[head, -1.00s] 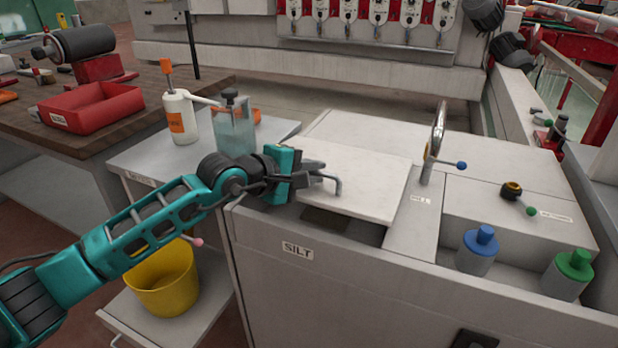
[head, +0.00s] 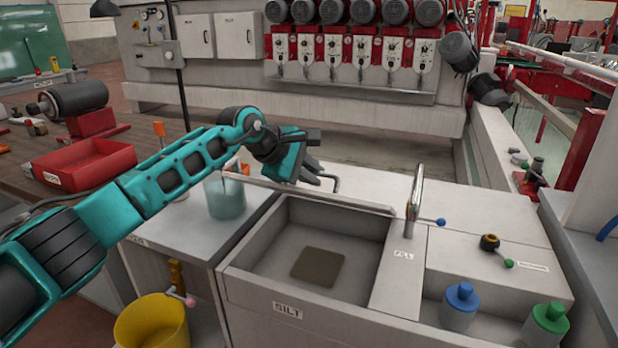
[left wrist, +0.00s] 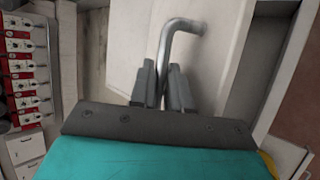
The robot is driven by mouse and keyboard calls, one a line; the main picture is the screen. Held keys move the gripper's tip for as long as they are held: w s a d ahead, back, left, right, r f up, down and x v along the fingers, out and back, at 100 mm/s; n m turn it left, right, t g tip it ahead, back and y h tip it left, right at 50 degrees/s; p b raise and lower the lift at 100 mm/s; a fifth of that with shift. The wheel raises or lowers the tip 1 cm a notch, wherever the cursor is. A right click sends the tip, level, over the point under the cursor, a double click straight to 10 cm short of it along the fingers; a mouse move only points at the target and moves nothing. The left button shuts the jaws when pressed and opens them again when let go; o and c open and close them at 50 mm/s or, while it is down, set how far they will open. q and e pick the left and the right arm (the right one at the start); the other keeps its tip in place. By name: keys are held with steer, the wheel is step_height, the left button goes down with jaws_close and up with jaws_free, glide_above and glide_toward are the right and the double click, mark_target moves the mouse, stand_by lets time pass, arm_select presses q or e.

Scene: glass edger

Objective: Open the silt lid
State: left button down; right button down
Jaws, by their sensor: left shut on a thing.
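The silt lid (head: 345,200) is raised along the back of the silt compartment (head: 255,268) and shows nearly edge-on in the head view. The compartment is uncovered, with a brown square (head: 318,267) on its floor. My left gripper (head: 318,178) is at the lid's upper left, shut on the bent metal handle. The left wrist view shows the handle (left wrist: 180,26) between the two fingers (left wrist: 161,84), with the pale lid face (left wrist: 205,62) behind it. The SILT label (head: 287,310) is on the front wall. My right gripper is not in view.
A tap (head: 414,205) with a blue-tipped lever stands right of the opening. Blue-capped (head: 460,305) and green-capped (head: 545,325) bottles sit at the front right. A clear container (head: 225,197) is left of the compartment, behind my arm. A yellow bucket (head: 152,325) is lower left.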

arm_select(q)
steer(key=shift+w+r, duration=0.15)
steer(key=shift+r, duration=0.05)
steer(key=c, duration=1.4)
jaws_free()
steer(key=shift+c, duration=0.2)
steer(key=v, duration=1.3)
steer(key=shift+b, duration=0.35)
steer(key=shift+o, duration=0.2)
steer(key=shift+f, duration=0.1)
